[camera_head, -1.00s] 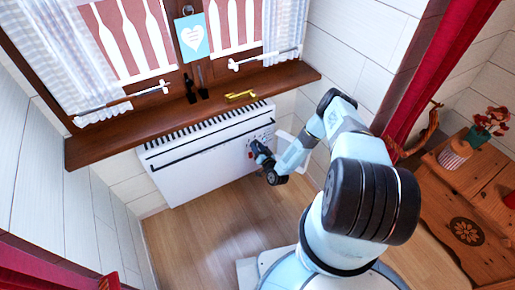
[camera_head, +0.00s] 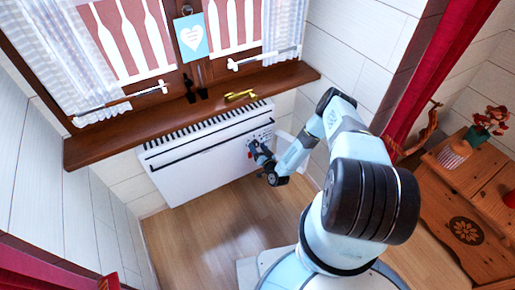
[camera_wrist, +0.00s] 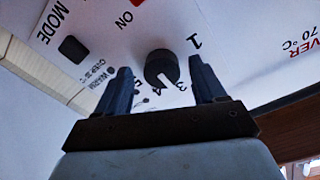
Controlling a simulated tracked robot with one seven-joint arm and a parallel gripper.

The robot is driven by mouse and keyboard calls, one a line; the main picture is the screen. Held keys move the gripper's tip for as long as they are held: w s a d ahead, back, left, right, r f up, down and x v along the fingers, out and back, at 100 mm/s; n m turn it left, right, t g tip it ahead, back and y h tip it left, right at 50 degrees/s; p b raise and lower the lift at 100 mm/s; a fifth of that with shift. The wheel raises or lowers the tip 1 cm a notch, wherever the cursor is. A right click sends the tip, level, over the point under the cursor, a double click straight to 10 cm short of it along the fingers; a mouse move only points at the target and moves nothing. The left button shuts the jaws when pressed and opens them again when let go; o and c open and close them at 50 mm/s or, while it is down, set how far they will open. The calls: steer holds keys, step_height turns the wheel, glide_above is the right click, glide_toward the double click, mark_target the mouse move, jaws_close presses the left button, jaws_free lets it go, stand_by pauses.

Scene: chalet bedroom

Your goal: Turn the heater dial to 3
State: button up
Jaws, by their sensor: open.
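The white heater (camera_head: 205,165) hangs on the wall under the window sill, with its control panel at the right end. In the wrist view the round black dial (camera_wrist: 161,68) sits on that panel, with a 1 to its upper right and a 3 and 4 below it. My gripper (camera_wrist: 160,65) is open, with one dark finger on each side of the dial and a gap showing on both sides. In the head view my gripper (camera_head: 257,149) is at the panel and hides the dial.
A black button (camera_wrist: 73,49) marked MODE and a red switch (camera_wrist: 136,2) marked ON are near the dial. The wooden sill (camera_head: 150,128) overhangs the heater and carries a brass-coloured object (camera_head: 240,96). The floor (camera_head: 205,225) in front is clear.

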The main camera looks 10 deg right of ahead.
steer(key=v, duration=1.3)
